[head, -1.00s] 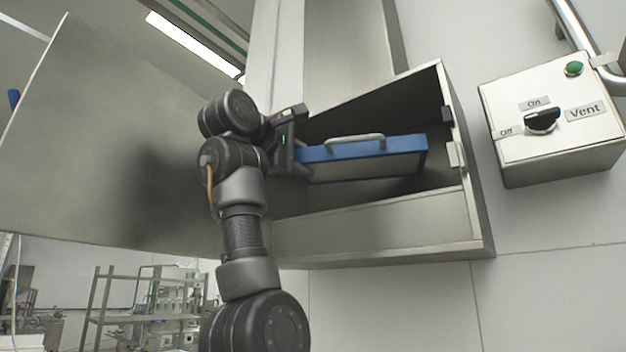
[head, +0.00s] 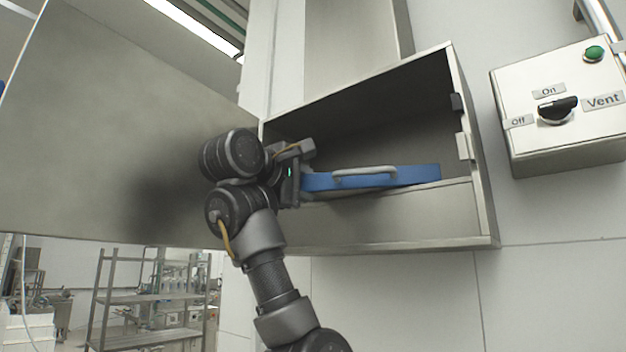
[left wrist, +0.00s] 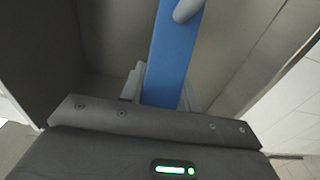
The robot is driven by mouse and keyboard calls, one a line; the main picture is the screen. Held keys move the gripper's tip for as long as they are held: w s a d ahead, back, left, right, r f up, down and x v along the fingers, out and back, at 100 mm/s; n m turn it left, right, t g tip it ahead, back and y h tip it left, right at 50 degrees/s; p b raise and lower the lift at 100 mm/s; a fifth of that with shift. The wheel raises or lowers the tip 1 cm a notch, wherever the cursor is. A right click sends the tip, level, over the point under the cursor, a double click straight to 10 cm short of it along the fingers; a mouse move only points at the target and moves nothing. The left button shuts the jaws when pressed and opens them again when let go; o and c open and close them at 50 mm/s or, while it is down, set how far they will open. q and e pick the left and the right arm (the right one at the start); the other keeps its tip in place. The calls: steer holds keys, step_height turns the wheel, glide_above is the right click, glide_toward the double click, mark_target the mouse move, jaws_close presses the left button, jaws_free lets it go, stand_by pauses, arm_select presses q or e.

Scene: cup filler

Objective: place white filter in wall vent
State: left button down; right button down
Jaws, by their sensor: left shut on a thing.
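The filter (head: 408,178) shows as a blue frame with a pale grey handle (head: 365,172); its white part is not visible now. It lies roughly level inside the open wall vent box (head: 400,220), low and near the front lip. My left gripper (head: 302,182) is shut on the left end of the blue frame. In the left wrist view the blue frame (left wrist: 172,55) runs up between the fingers (left wrist: 163,98), with part of the handle (left wrist: 187,8) at the top. Whether the filter touches the box floor is hidden. My right gripper is out of view.
The large metal vent door (head: 110,130) stands open on the left, behind my arm. Latch pieces (head: 462,146) sit on the box's right edge. A control box (head: 560,130) with a knob and green button is on the wall at right. A shelf rack (head: 150,298) stands lower left.

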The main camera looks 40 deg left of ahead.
arm_select(q)
steer(key=shift+s+d, duration=0.1)
steer(key=shift+s, duration=0.05)
steer(key=shift+f+b, duration=0.2)
steer(key=shift+b, duration=0.1)
steer(key=c, duration=1)
jaws_free()
steer(key=shift+c, duration=0.2)
steer(key=shift+r, duration=0.1)
